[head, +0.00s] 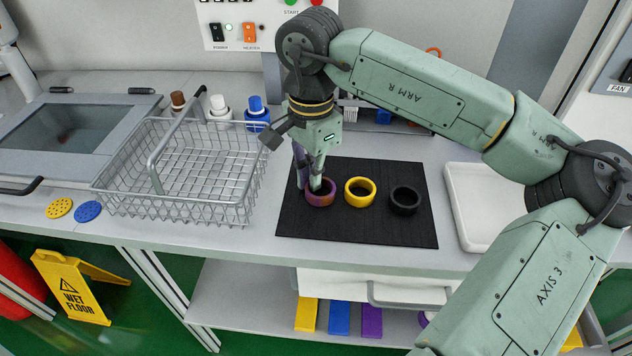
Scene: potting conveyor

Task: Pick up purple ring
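The purple ring (321,198), with an orange-tinted patch on its side, lies at the left of a black mat (355,232) on the bench. My gripper (309,184) points down at this ring. One finger's tip appears to be inside the ring's opening, and a darker finger shows at its left edge. Whether the fingers press on the ring wall cannot be told. The ring appears to rest on the mat, its back left part hidden by the fingers.
A yellow ring (360,200) and a black ring (405,207) lie to the right on the mat. A wire basket (160,215) stands left, with bottles behind it. A white tray (470,235) sits at the right, near my arm.

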